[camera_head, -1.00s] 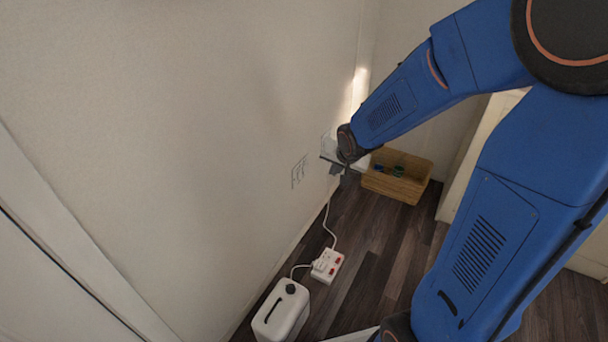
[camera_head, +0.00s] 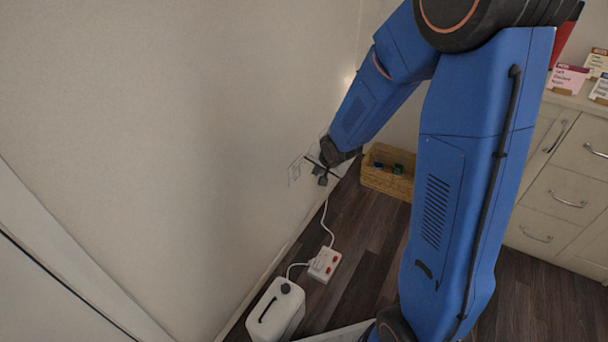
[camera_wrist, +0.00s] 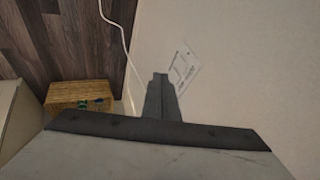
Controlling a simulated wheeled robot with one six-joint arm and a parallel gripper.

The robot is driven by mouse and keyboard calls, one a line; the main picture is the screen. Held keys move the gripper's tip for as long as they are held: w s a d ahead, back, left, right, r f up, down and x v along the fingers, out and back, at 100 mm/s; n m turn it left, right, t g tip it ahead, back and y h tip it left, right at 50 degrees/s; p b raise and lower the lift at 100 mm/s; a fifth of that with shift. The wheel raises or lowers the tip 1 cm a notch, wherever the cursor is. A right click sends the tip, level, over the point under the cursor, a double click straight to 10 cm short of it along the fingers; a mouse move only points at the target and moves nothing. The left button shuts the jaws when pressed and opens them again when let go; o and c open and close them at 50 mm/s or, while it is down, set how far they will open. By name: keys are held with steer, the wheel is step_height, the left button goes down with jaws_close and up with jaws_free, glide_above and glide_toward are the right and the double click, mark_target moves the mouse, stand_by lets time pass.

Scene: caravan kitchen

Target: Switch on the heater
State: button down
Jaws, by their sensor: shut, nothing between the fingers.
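My gripper (camera_head: 322,176) is close to the wall, beside outlined wall plates (camera_head: 296,171). Its fingers are together and empty in the wrist view (camera_wrist: 160,78). A wall plate (camera_wrist: 183,70) shows just beyond the fingertips there; I cannot tell whether they touch it. A white box (camera_head: 277,310) with a dark knob and dark handle slot stands on the floor at the lower left; it may be the heater. A white cord (camera_head: 325,217) rises from the strip towards the wall below my gripper.
A wicker basket (camera_head: 387,171) with small green and blue items stands on the floor beyond my gripper. Pale drawers (camera_head: 556,175) line the right side, with cards (camera_head: 569,78) on top. Dark wood floor (camera_head: 352,228) is clear between the strip and my arm.

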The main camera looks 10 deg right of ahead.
mark_target(298, 174)
steer(key=w+a+f, duration=0.3)
steer(key=w+f, duration=0.5)
steer(key=shift+w+a+f, duration=0.2)
steer(key=shift+w+f, duration=0.05)
steer(key=shift+f, duration=0.1)
stand_by(0.5)
steer(key=shift+w+a+f, duration=0.1)
steer(key=shift+w+a, duration=0.05)
steer(key=shift+r, duration=0.2)
steer(key=shift+r, duration=0.65)
